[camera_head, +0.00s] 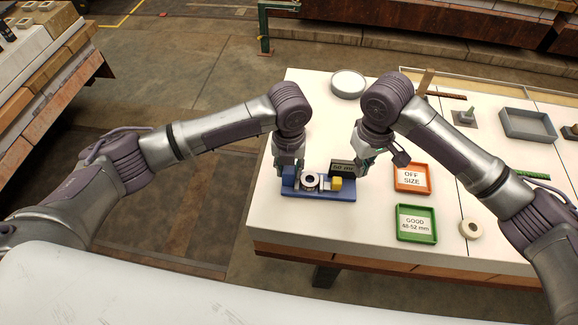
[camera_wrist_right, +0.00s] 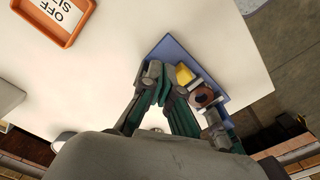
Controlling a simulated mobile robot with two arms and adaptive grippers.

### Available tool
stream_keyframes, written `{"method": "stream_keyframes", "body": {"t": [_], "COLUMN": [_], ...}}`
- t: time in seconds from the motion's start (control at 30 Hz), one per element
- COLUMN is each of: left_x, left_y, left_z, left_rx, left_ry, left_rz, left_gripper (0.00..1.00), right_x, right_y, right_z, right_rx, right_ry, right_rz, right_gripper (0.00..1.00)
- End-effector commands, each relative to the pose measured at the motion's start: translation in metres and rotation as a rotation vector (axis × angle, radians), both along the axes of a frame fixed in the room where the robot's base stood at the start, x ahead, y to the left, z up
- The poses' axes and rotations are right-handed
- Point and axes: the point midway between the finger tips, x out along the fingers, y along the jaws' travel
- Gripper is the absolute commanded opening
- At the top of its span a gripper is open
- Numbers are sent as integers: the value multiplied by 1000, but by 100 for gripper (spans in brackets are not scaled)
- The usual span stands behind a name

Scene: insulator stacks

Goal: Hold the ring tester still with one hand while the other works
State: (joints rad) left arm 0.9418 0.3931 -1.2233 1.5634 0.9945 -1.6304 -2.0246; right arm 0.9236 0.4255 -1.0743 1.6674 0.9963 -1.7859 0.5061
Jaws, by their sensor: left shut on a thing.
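The ring tester (camera_head: 345,195) has a blue base and lies near the left edge of the white table. A pale metallic ring (camera_head: 310,181) sits on it, with a yellow block (camera_head: 336,184) to its right and a dark display (camera_head: 342,168) behind. The display's figures are too small to read surely. My left gripper (camera_head: 289,172) is shut on the tester's left end. My right gripper (camera_head: 364,168) is just right of the display; its fingertips look close together, but their gap is unclear. The right wrist view shows the blue base (camera_wrist_right: 168,47), yellow block (camera_wrist_right: 184,75) and ring (camera_wrist_right: 203,95).
An orange OFF SIZE tray (camera_head: 412,190) and a green GOOD tray (camera_head: 417,237) stand right of the tester. A cream ring (camera_head: 471,229) lies beside the green tray. A round dish (camera_head: 348,84) and a grey tray (camera_head: 528,138) stand farther back. The table's front-left corner is clear.

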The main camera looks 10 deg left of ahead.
Motion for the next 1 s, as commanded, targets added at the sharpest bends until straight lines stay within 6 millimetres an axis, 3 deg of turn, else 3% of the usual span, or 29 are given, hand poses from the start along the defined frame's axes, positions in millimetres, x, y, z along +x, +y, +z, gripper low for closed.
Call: {"method": "stream_keyframes", "body": {"t": [0.13,0.17,0.33,0.7,0.83,1.0], "left_x": [1,1,0,1,1,2], "left_y": [-1,-1,0,0,0,0], "left_z": [1,1,1,6,24,61], "left_rx": [-3,-3,-2,-1,-2,-2], "left_ry": [-2,-2,-1,-2,-4,-6], "left_rz": [0,0,0,0,-1,-1], "left_gripper": [0,36,62,62,62,62], "right_x": [0,0,0,0,0,0], "right_y": [0,0,0,0,0,0], "right_z": [0,0,0,0,0,0], "right_rx": [0,0,0,0,0,0], "right_ry": [0,0,0,0,0,0], "right_rz": [0,1,1,1,1,1], "right_gripper": [0,0,0,0,0,0]}}
